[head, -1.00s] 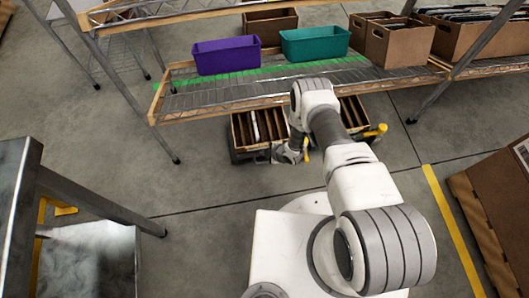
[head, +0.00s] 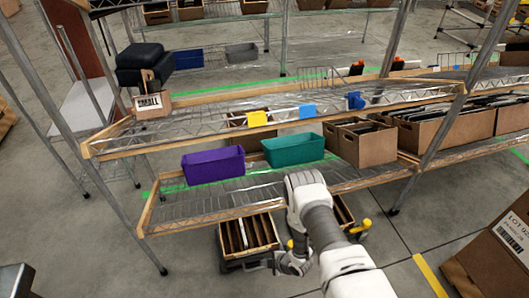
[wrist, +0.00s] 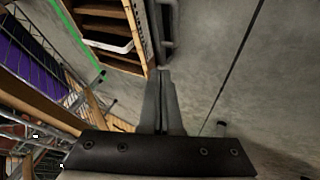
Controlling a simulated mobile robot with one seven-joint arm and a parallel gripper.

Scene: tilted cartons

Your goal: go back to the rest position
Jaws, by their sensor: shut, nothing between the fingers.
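My gripper shows in the wrist view (wrist: 163,75), its two fingers together with nothing between them. Below them in that view is the dark mounting plate with its screws. In the head view my white and grey arm (head: 318,222) reaches forward and bends down in front of the lower shelf. The fingertips are hard to make out there. In the wrist view the fingers lie just beside a wooden carton (wrist: 105,35) with dividers, with grey floor to the right. I cannot tell whether they touch it.
A purple bin (head: 213,166) and a teal bin (head: 293,150) sit on the lower wire shelf (head: 230,198). Divided cartons (head: 247,238) stand low beneath it. Brown cartons (head: 370,145) fill the shelf's right side. A large box (head: 500,245) stands at right. Floor (head: 110,240) at left is clear.

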